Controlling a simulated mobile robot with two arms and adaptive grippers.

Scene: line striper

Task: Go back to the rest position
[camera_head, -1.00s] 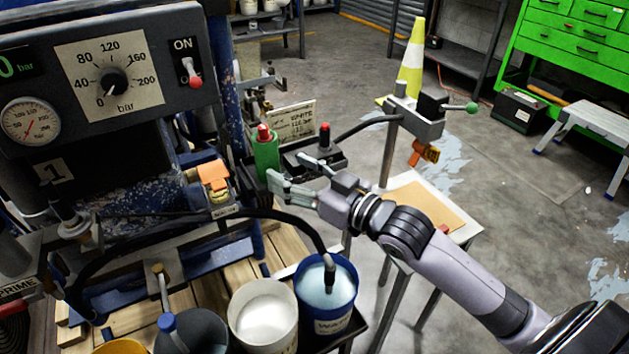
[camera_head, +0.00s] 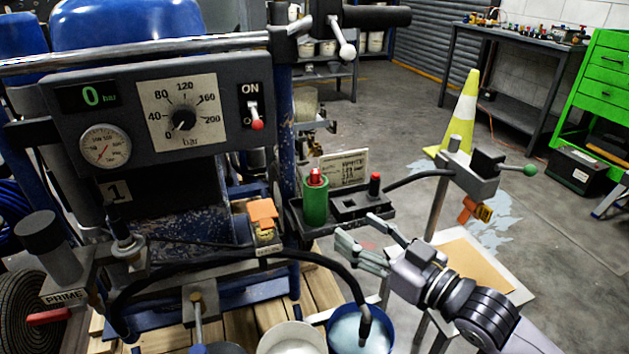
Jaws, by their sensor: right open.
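My right gripper (camera_head: 361,244) is open and empty. It hangs in the air at the right of the line striper (camera_head: 210,190), in front of and below a small black tray (camera_head: 345,208). The tray holds a green cylinder (camera_head: 316,203) with a red top and a black block with a red knob (camera_head: 375,184). The gripper appears apart from both. My right arm comes in from the lower right corner. My left gripper is not in view.
The control panel has a pressure dial (camera_head: 181,119) and a switch (camera_head: 254,115). A blue bucket (camera_head: 360,330) and a white bucket (camera_head: 292,338) stand below.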

